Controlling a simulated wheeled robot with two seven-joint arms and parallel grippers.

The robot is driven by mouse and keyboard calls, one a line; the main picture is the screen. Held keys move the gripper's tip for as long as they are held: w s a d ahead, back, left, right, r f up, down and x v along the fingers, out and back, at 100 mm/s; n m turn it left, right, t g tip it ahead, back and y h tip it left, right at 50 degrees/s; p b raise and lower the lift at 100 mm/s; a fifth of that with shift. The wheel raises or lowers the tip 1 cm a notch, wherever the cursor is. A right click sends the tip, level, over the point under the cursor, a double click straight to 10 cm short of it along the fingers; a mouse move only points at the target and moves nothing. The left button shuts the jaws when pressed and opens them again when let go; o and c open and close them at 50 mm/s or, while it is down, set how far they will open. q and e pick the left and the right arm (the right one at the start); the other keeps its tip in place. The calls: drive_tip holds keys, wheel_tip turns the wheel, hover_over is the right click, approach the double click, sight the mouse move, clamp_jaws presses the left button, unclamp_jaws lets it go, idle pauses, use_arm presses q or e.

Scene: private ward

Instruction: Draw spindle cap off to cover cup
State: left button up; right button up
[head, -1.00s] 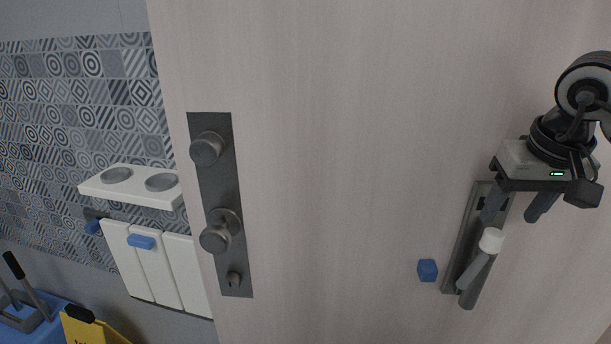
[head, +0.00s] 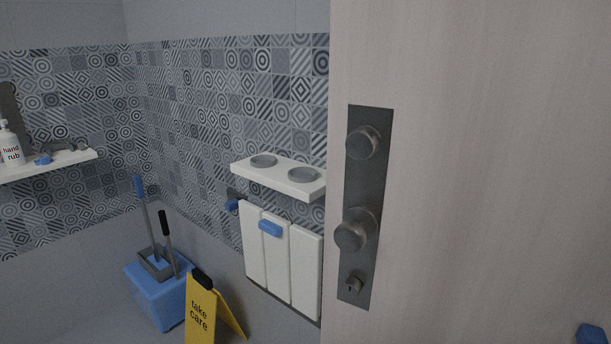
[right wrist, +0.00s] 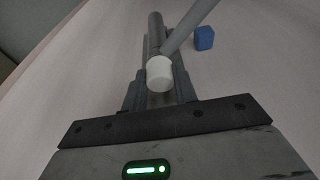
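A white cap (right wrist: 159,73) shows in the right wrist view, at the near end of a grey rod or lever on a dark plate. My right gripper (right wrist: 159,86) is open, with a finger on each side of the cap. I cannot tell whether the fingers touch it. In the head view, a white shelf (head: 281,179) beside the door holds two round grey cups, a left one (head: 264,161) and a right one (head: 303,174). I cannot tell which is the cover cup. My left gripper is in neither view. The right one is outside the head view.
The door (head: 470,150) fills the right, with a knob-and-lock plate (head: 365,205). A blue block (right wrist: 204,38) is on it. White panels (head: 279,255) hang below the shelf. A yellow sign (head: 204,309) and blue bucket (head: 156,290) stand left. Another shelf (head: 45,166) holds a bottle (head: 10,145).

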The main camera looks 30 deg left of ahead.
clamp_jaws()
drive_tip(key=shift+r+p, duration=2.95)
drive_tip(key=shift+r, duration=0.6)
drive_tip(key=shift+f, duration=0.1)
